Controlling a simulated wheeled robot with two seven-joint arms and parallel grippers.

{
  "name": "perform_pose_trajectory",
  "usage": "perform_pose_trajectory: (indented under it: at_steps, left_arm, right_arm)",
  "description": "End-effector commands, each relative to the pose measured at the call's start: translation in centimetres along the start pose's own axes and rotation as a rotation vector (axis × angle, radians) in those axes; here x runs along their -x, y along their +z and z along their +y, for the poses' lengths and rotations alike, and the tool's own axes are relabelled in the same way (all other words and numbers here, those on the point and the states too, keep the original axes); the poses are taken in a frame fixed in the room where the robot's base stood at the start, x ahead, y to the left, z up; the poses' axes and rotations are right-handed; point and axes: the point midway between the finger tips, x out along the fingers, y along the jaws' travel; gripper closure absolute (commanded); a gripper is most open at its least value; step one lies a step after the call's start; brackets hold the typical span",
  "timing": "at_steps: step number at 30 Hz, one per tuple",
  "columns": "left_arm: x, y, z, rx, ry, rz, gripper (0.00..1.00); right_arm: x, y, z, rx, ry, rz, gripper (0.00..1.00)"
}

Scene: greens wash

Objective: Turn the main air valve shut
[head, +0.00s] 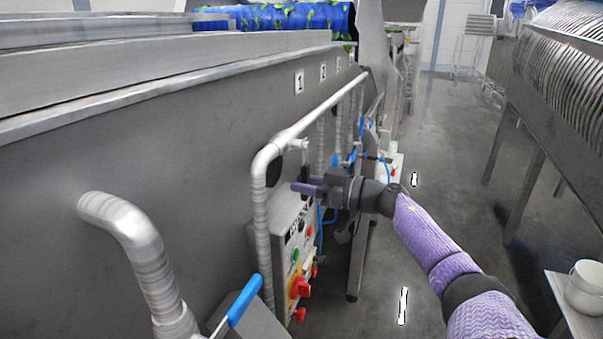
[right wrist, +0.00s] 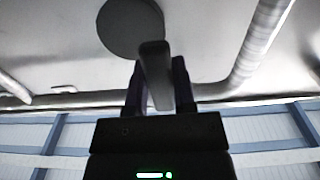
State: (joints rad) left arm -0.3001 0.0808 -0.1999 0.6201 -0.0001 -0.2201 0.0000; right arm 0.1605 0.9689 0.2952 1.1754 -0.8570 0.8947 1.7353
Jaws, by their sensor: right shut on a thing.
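My right gripper (head: 308,188) reaches in from the right, level, beside the metal pipe on the machine's side. Its purple fingers (right wrist: 158,88) are shut on a grey lever handle (right wrist: 155,65) in the right wrist view. The handle stands out in front of a dark round disc (right wrist: 125,25). The handle's turn angle is hard to tell. My left gripper is out of view.
A control box (head: 291,255) with a red-and-yellow switch sits below the gripper. A bent pipe (head: 262,190) runs close by. A blue-handled lever (head: 244,300) is at the lower front. Blue hoses and fittings lie beyond. Floor (head: 430,150) is open to the right.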

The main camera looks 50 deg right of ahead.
Motion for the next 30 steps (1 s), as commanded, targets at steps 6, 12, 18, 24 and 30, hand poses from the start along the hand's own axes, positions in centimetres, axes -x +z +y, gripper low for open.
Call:
perform_pose_trajectory:
  at_steps: [6,12,18,24,30]
  left_arm:
    - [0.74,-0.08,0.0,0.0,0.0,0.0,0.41]
    - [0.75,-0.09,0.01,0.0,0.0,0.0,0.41]
    - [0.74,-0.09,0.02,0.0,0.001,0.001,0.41]
    - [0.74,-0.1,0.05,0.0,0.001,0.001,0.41]
    - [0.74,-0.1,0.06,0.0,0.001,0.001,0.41]
  right_arm:
    - [0.05,-0.17,0.2,-0.033,0.0,0.003,1.0]
    - [0.06,-0.05,0.21,-0.04,0.0,0.002,1.0]
    - [0.05,-0.04,0.19,-0.04,-0.001,0.003,1.0]
    - [0.05,-0.03,0.19,-0.039,-0.001,0.002,0.32]
    - [0.06,-0.03,0.2,-0.038,0.0,0.002,0.32]
